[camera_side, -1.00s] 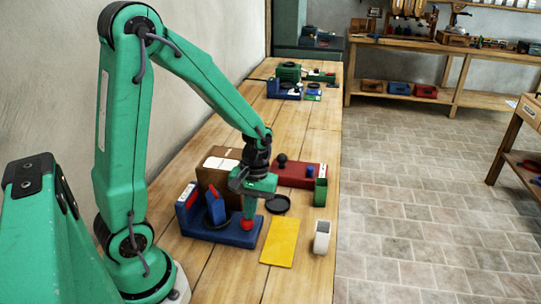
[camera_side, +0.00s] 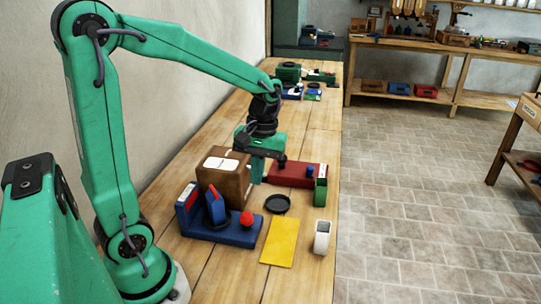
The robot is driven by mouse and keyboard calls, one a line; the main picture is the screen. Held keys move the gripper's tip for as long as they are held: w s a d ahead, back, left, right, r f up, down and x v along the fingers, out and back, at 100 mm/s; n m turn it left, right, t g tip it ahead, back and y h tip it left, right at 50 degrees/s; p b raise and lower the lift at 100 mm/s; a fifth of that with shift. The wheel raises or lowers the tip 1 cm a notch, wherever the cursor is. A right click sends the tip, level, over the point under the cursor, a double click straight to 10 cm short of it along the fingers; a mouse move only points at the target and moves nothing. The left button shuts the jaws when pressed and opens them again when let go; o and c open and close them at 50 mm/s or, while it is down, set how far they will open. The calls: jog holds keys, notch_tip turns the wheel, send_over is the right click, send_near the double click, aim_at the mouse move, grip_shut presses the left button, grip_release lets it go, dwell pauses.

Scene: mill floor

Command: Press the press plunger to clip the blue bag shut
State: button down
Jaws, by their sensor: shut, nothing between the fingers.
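The blue press (camera_side: 226,236) stands on the near bench, with its round red plunger knob (camera_side: 246,218) uncovered at its right end. The blue bag (camera_side: 215,206) stands upright in the press, left of the knob. Whether the bag is clipped cannot be told at this size. My gripper (camera_side: 256,180) is shut and empty. It hangs pointing down beyond the press, beside the right side of the brown box, apart from the plunger.
The brown box (camera_side: 232,182) stands behind the press. A red block (camera_side: 298,177), green bin (camera_side: 320,192), black dish (camera_side: 277,204), white container (camera_side: 322,238) and yellow sheet (camera_side: 278,242) sit to the right. Bare bench lies in front of the press.

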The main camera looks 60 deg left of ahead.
jog(key=shift+w+d+r, duration=0.1)
jog(key=shift+w+r, duration=0.05)
jog(key=shift+r, duration=0.6)
jog(key=shift+w+r, duration=0.1)
jog(key=shift+r, duration=0.6)
jog(key=s+d+r+m+t, duration=0.4)
jog(key=s+m+t, duration=0.3)
jog(key=s+m, duration=0.1)
jog(key=shift+s+d+r+m, duration=0.25)
jog(key=shift+s+d+m, duration=0.05)
jog(key=shift+m, duration=0.3)
